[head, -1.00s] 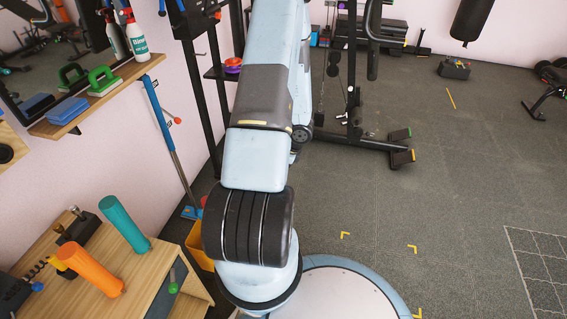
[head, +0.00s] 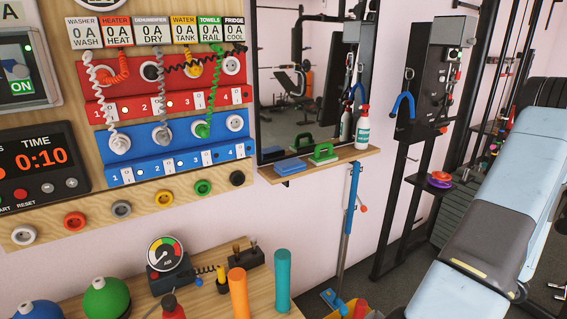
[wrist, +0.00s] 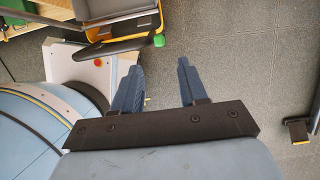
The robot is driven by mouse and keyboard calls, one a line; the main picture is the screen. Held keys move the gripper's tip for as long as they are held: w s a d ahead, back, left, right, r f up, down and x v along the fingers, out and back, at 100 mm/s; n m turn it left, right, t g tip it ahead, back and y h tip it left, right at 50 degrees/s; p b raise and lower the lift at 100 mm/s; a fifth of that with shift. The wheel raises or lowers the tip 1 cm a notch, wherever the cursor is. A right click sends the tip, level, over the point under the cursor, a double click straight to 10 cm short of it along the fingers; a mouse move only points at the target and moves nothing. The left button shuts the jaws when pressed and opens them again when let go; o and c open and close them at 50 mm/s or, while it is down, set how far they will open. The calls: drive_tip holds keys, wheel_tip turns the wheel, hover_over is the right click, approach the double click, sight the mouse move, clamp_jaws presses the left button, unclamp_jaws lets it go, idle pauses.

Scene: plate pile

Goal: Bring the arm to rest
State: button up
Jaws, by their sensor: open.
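My gripper (wrist: 160,85) shows in the wrist view with its two blue-grey fingers spread apart. Nothing is between the fingers, and grey floor lies beyond them. The head view shows only part of my pale blue and grey arm at the right edge; the gripper itself is outside that view.
A wooden bench (head: 218,300) with an orange roller (head: 238,292), a teal roller (head: 282,280) and a gauge (head: 164,254) stands low in the head view. A socket board (head: 160,115) and a shelf (head: 330,160) are on the wall. A black rack (head: 400,180) stands beside my arm.

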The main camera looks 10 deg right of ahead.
drive_tip(key=w+a+r+n+t+y, duration=0.1)
drive_tip(key=w+a+r+n, duration=0.45)
drive_tip(key=w+r, duration=0.4)
drive_tip(key=w+a+r+n, duration=0.5)
drive_tip(key=w+a+r, duration=0.15)
drive_tip(key=r, duration=0.55)
drive_tip(key=w+a+r+n, duration=0.1)
drive_tip(key=a+r+n, duration=0.7)
drive_tip(key=a+r, duration=0.5)
drive_tip(key=s+a+r+n+t+h, duration=0.1)
drive_tip(key=s+a+r+n+h, duration=0.1)
drive_tip(key=s+a+r+n, duration=1.1)
drive_tip(key=s+a+r, duration=0.1)
drive_tip(key=s+a, duration=0.1)
drive_tip(key=a, duration=0.1)
drive_tip(key=shift+s+a+r, duration=0.15)
drive_tip(key=shift+s+r, duration=0.05)
drive_tip(key=shift+r, duration=0.1)
